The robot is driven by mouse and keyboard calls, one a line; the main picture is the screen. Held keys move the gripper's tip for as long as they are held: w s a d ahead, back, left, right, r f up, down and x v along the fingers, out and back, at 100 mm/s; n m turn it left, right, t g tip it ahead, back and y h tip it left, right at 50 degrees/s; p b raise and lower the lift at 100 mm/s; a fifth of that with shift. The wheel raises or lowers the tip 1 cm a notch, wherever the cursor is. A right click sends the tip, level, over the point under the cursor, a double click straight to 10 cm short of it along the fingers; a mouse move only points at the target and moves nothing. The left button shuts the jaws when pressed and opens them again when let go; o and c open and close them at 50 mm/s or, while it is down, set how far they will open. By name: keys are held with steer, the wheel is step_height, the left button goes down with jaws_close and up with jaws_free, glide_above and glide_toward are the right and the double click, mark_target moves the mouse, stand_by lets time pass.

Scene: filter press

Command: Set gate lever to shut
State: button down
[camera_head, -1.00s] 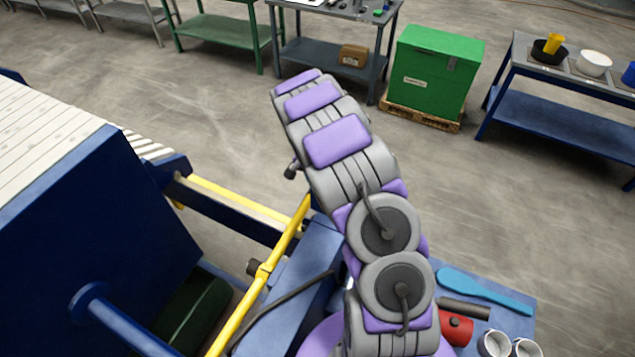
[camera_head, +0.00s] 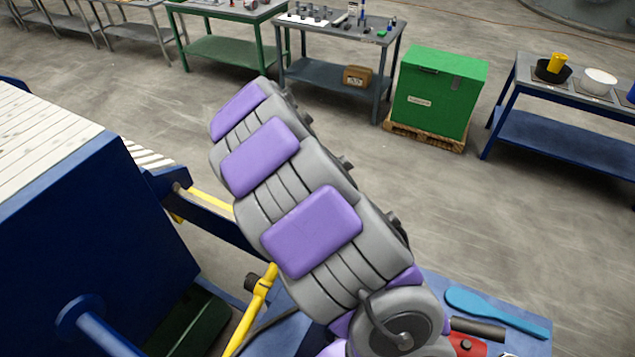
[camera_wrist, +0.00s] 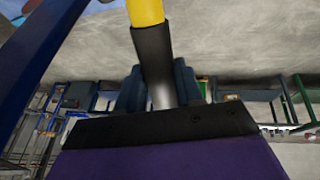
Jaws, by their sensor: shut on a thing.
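In the wrist view a yellow lever (camera_wrist: 146,11) with a black grip (camera_wrist: 152,52) comes down from the top; I take it to be the gate lever. My gripper (camera_wrist: 160,82) is shut on the lever's grip, with a dark finger on each side of it. The lower end of the grip shows pale between the fingers. In the head view my arm hides the gripper and the gripped end. A yellow bar (camera_head: 247,322) with a collar shows left of my arm there; I cannot tell whether it is the same lever.
The blue press body (camera_head: 110,230) with pale plates (camera_head: 45,140) stands at left. A blue bench top (camera_head: 530,318) with a blue scoop-like tool (camera_head: 495,309) lies at lower right. A green box (camera_head: 440,92) and work tables stand behind. The floor (camera_head: 480,220) between is clear.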

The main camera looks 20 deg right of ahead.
steer(key=shift+w+a+r, duration=0.15)
steer(key=shift+r, duration=0.15)
steer(key=c, duration=1.1)
jaws_free()
steer(key=shift+c, duration=0.2)
steer(key=o, duration=0.4)
steer(key=shift+w+f, duration=0.2)
steer(key=shift+f, duration=0.05)
steer(key=shift+s+r, duration=0.1)
steer(key=shift+s, duration=0.05)
steer(key=b+v, duration=0.1)
steer(key=v, duration=1.6)
